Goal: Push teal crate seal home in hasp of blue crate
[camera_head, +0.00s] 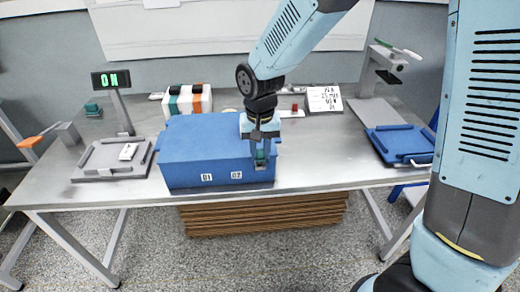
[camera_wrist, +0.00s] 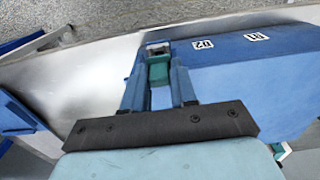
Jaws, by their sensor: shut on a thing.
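The blue crate (camera_head: 208,160) stands at the front middle of the table, with labels 01 and 02 on its front. In the wrist view the crate (camera_wrist: 265,80) fills the right side. My gripper (camera_head: 260,160) is at the crate's front right corner, pointing down. It is shut on the teal crate seal (camera_wrist: 158,74), which sits between the two fingers. A small grey metal hasp (camera_wrist: 158,47) shows at the far end of the seal, beside the crate face. The seal lines up with the hasp, but I cannot tell how deep it sits.
A grey tray (camera_head: 90,172) with a white piece and a lit display (camera_head: 111,80) stand at left. A striped box (camera_head: 188,100) stands behind the crate. A blue tray (camera_head: 402,145) lies at right; the tabletop (camera_head: 325,160) between is clear.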

